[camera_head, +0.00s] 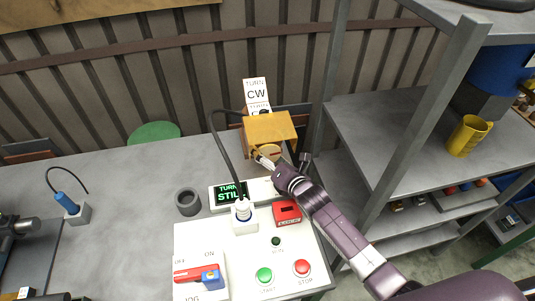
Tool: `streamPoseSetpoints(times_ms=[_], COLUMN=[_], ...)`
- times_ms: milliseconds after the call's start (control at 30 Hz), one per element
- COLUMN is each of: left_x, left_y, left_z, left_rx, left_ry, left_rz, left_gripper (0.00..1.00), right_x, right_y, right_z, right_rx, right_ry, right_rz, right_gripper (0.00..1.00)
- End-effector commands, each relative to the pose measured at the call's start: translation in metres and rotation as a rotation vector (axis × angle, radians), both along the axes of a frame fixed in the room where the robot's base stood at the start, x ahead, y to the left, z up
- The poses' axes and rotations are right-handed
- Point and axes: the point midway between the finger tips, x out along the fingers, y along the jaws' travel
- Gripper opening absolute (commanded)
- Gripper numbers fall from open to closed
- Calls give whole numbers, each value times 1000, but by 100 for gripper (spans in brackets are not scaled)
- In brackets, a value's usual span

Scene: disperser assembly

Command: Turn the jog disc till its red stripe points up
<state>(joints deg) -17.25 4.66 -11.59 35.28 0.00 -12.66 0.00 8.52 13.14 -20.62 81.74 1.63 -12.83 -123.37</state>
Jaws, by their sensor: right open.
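A yellow-orange housing (268,127) stands at the back of the table. A round tan part (268,152), which looks like the jog disc, shows at its front, partly covered by my right gripper (262,160). No red stripe can be made out on it. My right gripper is open at the disc; I cannot tell whether it touches. A sign (256,92) above the housing reads "TURN CW". A display (230,193) in front shows green text, "TURN" and "STILL". My left gripper is not in view.
A white control panel (205,245) carries a black-corded plug (241,211), a red block (287,213), a green button (264,275), a red button (302,268) and a red-blue switch (205,276). A dark ring (188,201) lies left of the display. Metal shelving (385,115) stands right.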

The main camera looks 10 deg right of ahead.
Motion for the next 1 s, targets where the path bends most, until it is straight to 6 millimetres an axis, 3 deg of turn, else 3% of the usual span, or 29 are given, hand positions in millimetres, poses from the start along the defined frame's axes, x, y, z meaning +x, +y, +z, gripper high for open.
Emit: streamPoseSetpoints(times_ms=[133, 367, 767, 1000], left_x=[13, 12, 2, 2], left_y=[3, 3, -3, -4], left_z=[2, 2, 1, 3], left_rx=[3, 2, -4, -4], left_ry=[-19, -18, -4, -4], left_rz=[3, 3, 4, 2], left_gripper=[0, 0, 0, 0], right_x=[5, 5, 5, 5], right_y=[1, 1, 1, 1], right_z=[-1, -1, -1, -1], right_rx=[0, 0, 0, -22], right_ry=[-1, -1, 0, 0], right_rz=[0, 1, 0, 0], right_gripper=[80, 80, 39, 39])
